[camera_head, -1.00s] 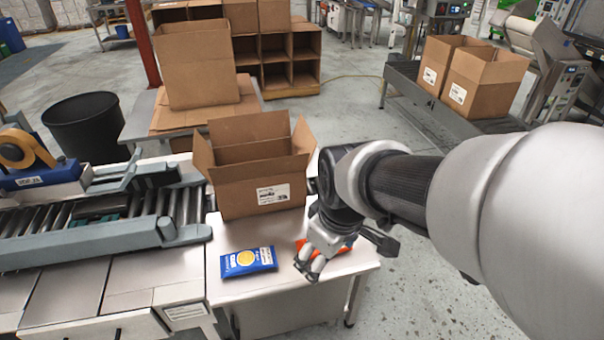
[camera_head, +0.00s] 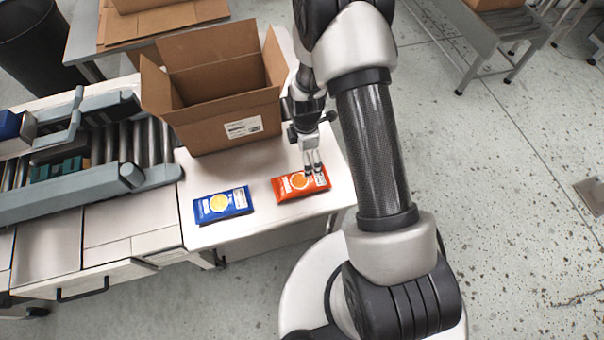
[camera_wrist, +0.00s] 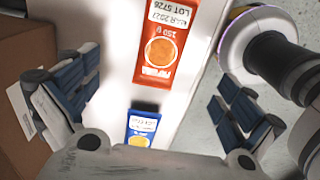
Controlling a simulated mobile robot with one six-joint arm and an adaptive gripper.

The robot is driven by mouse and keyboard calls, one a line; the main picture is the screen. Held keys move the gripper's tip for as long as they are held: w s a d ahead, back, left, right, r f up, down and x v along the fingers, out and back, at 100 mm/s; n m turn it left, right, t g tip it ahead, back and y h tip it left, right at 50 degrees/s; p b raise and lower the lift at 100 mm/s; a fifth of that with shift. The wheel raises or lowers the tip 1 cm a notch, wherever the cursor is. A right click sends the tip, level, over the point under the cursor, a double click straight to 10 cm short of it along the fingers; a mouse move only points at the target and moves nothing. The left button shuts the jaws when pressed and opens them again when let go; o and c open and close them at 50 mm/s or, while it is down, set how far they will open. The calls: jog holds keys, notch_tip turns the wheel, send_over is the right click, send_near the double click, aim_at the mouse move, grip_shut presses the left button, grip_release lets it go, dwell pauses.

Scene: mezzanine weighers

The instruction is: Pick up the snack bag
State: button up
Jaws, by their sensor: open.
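Two snack bags lie flat on the white table (camera_head: 255,222). A blue bag (camera_head: 222,204) with a yellow circle is on the left. An orange-red bag (camera_head: 299,185) with an orange circle is to its right. My gripper (camera_head: 313,170) is over the right part of the orange bag; I cannot tell its exact height. In the wrist view the open fingers stand wide apart, with the orange bag (camera_wrist: 167,45) ahead between them and nothing held. The blue bag (camera_wrist: 140,133) shows below it, partly hidden by the gripper body.
An open cardboard box (camera_head: 225,95) stands on the table just behind the bags, left of my gripper. A roller conveyor (camera_head: 125,150) adjoins the table on the left. The table's front and right edges are close to the bags. Open floor lies to the right.

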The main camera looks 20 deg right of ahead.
jog(key=b, duration=0.3)
send_near(304, 179)
jog(key=f, duration=0.5)
jog(key=shift+w+d+f, duration=0.15)
jog(key=shift+w+f, duration=0.05)
jog(key=shift+w, duration=0.05)
jog(key=f, duration=0.1)
jog(key=f+b, duration=0.1)
jog(key=f, duration=0.2)
jog(key=shift+s+a+f+b, duration=0.25)
jog(key=shift+s+f+b, duration=0.05)
jog(key=shift+f, duration=0.4)
jog(key=shift+r, duration=0.1)
jog(key=shift+c, duration=0.2)
jog(key=c, duration=1.1)
